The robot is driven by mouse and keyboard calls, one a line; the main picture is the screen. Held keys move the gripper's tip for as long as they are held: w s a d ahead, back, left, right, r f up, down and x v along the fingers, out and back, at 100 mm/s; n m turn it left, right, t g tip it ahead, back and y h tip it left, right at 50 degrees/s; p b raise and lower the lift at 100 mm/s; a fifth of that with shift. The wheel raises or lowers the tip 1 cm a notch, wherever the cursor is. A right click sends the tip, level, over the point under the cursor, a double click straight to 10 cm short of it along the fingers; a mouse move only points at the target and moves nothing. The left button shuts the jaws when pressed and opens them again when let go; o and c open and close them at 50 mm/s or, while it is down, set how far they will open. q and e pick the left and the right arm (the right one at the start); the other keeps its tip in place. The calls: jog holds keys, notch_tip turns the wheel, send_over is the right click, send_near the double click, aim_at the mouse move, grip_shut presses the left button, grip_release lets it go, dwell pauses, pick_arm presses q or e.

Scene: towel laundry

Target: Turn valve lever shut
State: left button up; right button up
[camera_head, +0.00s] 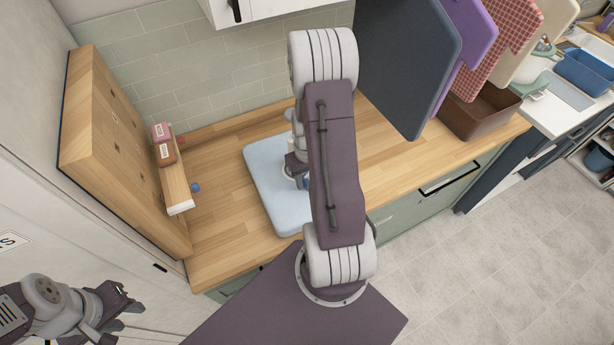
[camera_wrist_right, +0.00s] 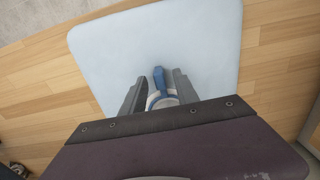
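A blue lever (camera_wrist_right: 159,78) with a white ring-shaped part at its base shows in the right wrist view, over a pale blue pad or folded towel (camera_wrist_right: 215,45). My right gripper (camera_wrist_right: 157,90) has its two grey fingers apart, one on each side of the lever; contact is not clear. In the head view my right arm hides most of this gripper, and only a bit of blue shows beside it above the pad (camera_head: 262,165). My left gripper (camera_head: 118,312) is at the lower left, far from the lever; its finger opening is unclear.
The pad lies on a wooden counter (camera_head: 225,215).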

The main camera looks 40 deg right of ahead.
notch_tip(320, 180, up, 9)
jog(key=shift+b, duration=0.45)
jog(key=shift+f, duration=0.15)
